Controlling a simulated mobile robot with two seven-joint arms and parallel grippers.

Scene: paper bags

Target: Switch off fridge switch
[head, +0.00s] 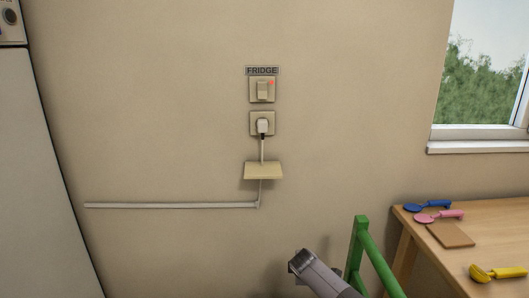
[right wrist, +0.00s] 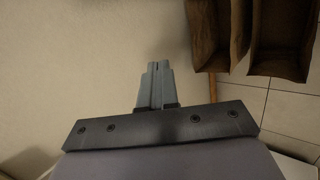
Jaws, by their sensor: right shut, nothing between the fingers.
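The fridge switch (head: 262,90) is a beige wall plate with a rocker, under a sign reading FRIDGE (head: 262,71). A small red light glows at its upper right. My right gripper (right wrist: 158,66) shows in the right wrist view, fingers shut together and empty, beside the plain wall. In the head view a grey part of my arm rises from the bottom edge, well below and right of the switch; its fingertips cannot be made out there. My left gripper is in neither view.
Below the switch are a socket with a white plug (head: 262,125), a small shelf (head: 263,170) and trunking (head: 170,205). A fridge (head: 35,170) stands left. A green frame (head: 361,240) and wooden table (head: 490,212) are right. Brown paper bags (right wrist: 280,45) show in the wrist view.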

